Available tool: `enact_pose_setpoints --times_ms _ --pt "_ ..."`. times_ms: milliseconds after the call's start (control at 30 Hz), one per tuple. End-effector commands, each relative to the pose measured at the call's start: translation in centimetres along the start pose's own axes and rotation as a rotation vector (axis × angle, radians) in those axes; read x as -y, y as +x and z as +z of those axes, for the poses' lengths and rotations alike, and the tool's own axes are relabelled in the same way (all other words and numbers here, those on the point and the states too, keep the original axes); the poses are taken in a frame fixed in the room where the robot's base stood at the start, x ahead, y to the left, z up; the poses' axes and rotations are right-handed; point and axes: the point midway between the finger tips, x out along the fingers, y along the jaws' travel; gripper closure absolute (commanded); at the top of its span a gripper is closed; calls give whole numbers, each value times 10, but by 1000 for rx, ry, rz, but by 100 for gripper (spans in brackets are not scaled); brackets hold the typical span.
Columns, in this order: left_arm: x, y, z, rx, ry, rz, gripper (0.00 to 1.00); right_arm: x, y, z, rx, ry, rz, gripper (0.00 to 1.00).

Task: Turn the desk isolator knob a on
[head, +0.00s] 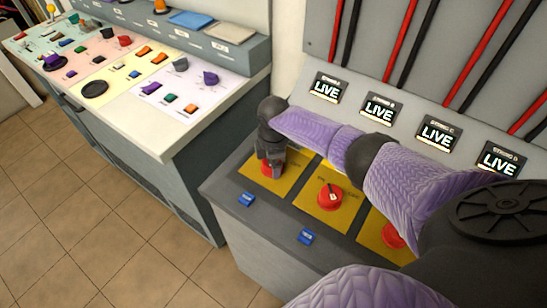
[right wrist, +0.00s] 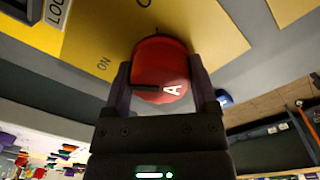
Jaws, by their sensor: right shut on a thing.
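The red isolator knob A (right wrist: 170,60) stands on a yellow plate (right wrist: 90,38) and carries a white letter A. My right gripper (right wrist: 163,85) is shut on knob A, with one finger on each side of it. A dark line on the knob's face points left in the right wrist view, and the word ON is on the plate up and left of it. In the head view my right gripper (head: 270,160) reaches down onto the leftmost plate (head: 295,178) and hides most of the knob. My left gripper is not in view.
A second red knob (head: 332,196) and a third (head: 393,236) sit to the right on the desk, partly under my arm. Blue tags (head: 246,199) lie along its front. Several LIVE displays (head: 326,88) stand behind. A control console (head: 150,80) is at left.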

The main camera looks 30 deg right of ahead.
Motion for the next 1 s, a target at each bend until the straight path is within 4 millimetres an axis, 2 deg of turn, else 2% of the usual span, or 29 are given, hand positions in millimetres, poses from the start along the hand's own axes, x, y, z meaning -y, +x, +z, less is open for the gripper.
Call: enact_pose_setpoints --times_ms 400,933,967,1000 --pt "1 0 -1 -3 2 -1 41 -1 -1 -1 -9 -158 2 84" --pt "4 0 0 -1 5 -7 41 -1 -1 -1 -8 -179 3 84" --pt "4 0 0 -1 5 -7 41 -1 -1 -1 -8 -179 3 21" --pt "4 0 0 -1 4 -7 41 -1 -1 -1 -8 -179 3 13"
